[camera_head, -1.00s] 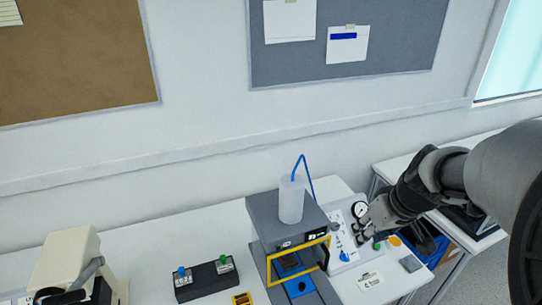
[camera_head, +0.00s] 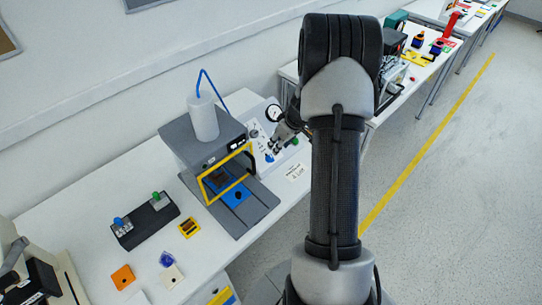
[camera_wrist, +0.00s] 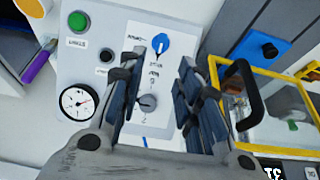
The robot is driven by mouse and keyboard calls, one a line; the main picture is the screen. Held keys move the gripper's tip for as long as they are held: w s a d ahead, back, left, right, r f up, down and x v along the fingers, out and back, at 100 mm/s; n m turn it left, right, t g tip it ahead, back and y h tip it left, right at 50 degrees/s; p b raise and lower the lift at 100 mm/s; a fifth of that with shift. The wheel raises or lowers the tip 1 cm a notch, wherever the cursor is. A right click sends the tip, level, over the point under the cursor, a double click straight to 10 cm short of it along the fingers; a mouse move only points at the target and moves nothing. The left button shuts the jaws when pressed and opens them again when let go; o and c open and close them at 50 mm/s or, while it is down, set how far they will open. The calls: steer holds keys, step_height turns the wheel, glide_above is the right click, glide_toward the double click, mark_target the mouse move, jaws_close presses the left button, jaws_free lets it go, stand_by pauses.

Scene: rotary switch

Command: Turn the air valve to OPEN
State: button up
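A light grey control panel (camera_wrist: 95,55) carries a blue knob (camera_wrist: 160,44) with a white pointer mark and, nearer my wrist, a grey knob (camera_wrist: 148,102). Small labels around them are upside down and too blurred to read, so I cannot tell which knob is the air valve. My gripper (camera_wrist: 160,62) is open over the panel, its dark fingers apart on either side of the knobs' strip. I see no clear contact with either knob. In the head view my gripper (camera_head: 284,133) is at the panel (camera_head: 260,150), partly hidden by my arm.
A yellow-framed guard (camera_wrist: 285,105) with a black handle stands close to the right finger. A white bottle (camera_head: 203,118) tops the grey machine.

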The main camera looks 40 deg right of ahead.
mark_target(271, 156)
steer(key=b+x, duration=0.1)
steer(key=x, duration=0.8)
steer(key=shift+w+f, duration=0.15)
steer(key=shift+f, duration=0.15)
steer(key=shift+c, duration=0.2)
jaws_close()
